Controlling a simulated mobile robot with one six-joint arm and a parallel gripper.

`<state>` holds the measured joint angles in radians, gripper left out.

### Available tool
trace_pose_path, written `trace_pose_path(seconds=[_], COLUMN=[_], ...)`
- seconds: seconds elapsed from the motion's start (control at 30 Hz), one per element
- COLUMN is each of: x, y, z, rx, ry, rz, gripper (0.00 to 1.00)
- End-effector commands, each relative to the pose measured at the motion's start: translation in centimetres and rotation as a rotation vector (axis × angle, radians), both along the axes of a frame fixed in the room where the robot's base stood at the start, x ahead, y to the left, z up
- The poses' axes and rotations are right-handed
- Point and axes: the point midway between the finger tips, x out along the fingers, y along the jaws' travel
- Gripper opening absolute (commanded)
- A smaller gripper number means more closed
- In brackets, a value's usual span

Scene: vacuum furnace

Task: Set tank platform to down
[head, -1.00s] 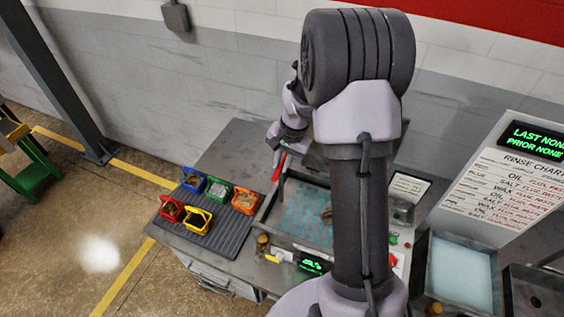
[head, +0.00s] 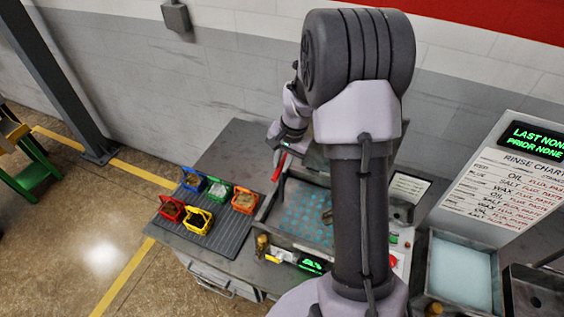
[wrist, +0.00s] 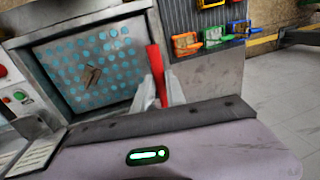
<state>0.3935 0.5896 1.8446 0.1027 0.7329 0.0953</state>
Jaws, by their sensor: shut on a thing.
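The tank (head: 256,213) is an open metal basin set into the bench. Its platform (head: 303,208) is a flat plate with rows of blue-green holes; it also shows in the wrist view (wrist: 115,62). A small brownish piece (wrist: 91,76) lies on it. A red lever handle (head: 279,168) stands at the tank's back left edge. In the wrist view my gripper (wrist: 160,88) is shut on this red handle (wrist: 156,70), one finger on each side. In the head view my arm hides the tank's right part, and the fingertips are hard to make out.
Several small coloured baskets (head: 193,180) stand on a ribbed dark mat (head: 228,232) left of the tank. A pale blue bath (head: 462,272) and rinse chart (head: 508,172) are at right. The wall is behind.

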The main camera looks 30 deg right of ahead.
Motion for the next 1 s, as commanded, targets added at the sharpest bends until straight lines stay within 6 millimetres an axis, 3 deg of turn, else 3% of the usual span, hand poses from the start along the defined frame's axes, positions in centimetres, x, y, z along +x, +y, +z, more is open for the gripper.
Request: trace_pose_path(seconds=[0.17, 0.53, 0.87, 0.9, 1.0], x=[0.1, 0.0, -0.1, -0.1, -0.1], y=[-0.1, 0.0, 0.0, 0.0, 0.0], z=[-1.7, -10.8, -11.0, -11.0, -11.0], rx=[-0.002, -0.001, 0.0, 0.0, 0.0], ry=[-0.001, 0.001, 0.004, 0.004, 0.003], rz=[0.001, 0.001, 0.002, 0.001, 0.0], gripper=[0.0, 0.0, 0.0, 0.18, 0.38])
